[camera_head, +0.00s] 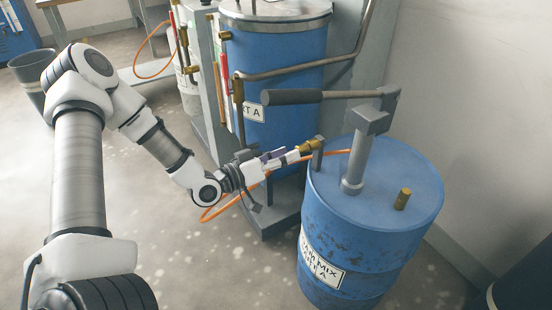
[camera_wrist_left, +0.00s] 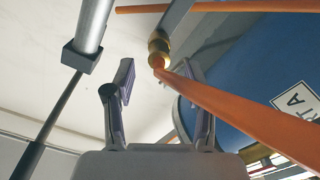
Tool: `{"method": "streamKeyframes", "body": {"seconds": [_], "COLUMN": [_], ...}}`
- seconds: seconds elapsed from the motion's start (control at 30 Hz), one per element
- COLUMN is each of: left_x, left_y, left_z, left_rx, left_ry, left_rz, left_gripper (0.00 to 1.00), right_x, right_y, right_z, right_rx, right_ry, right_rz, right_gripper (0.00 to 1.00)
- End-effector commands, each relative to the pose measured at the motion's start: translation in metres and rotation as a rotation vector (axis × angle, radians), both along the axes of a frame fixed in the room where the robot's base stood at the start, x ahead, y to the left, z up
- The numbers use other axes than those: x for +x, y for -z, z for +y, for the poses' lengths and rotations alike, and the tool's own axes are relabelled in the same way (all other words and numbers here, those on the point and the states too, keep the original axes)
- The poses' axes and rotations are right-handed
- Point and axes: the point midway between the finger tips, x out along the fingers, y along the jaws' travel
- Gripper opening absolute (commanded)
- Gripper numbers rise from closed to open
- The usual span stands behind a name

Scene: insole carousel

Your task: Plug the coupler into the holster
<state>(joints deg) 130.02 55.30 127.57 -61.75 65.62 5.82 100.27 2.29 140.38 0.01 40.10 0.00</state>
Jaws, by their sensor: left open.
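The brass coupler (camera_head: 307,147) is at the upper end of a grey upright holster post (camera_head: 318,155) on the near blue drum's rim. In the left wrist view the coupler (camera_wrist_left: 158,48) meets the grey post (camera_wrist_left: 181,18), with an orange hose (camera_wrist_left: 235,105) running from it to the lower right. How deeply it is seated cannot be told. My left gripper (camera_head: 294,155) is just left of the coupler. In the wrist view its two fingers (camera_wrist_left: 158,82) are apart, with nothing held between them; the coupler lies beyond the fingertips. My right gripper is not in view.
The near blue drum (camera_head: 425,185) carries a hand pump (camera_head: 352,172) with a long handle (camera_head: 300,97) and a brass bung (camera_head: 403,199). A taller blue tank (camera_head: 285,55) with pipes stands behind. A dark bin (camera_head: 35,75) is at left. Floor at lower left is clear.

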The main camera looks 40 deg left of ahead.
Motion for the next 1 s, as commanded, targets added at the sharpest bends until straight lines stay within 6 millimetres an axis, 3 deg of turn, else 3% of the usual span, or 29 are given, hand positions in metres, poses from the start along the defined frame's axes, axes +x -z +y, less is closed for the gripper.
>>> {"method": "streamKeyframes", "body": {"seconds": [0.1, 0.33, 1.0], "left_x": [-0.016, -0.032, -0.035], "left_y": [-0.001, -0.001, 0.0], "left_z": [0.008, 0.014, 0.014], "left_rx": [-0.009, -0.003, 0.0], "left_ry": [-0.007, -0.003, 0.002], "left_rz": [-0.005, -0.004, -0.003], "left_gripper": [0.55, 0.55, 0.55], "right_x": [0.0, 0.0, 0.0], "right_y": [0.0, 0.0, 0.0], "right_z": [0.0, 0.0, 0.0], "right_rx": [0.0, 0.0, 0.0], "right_ry": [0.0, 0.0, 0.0], "right_rz": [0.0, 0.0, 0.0], "right_gripper": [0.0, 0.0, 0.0]}}
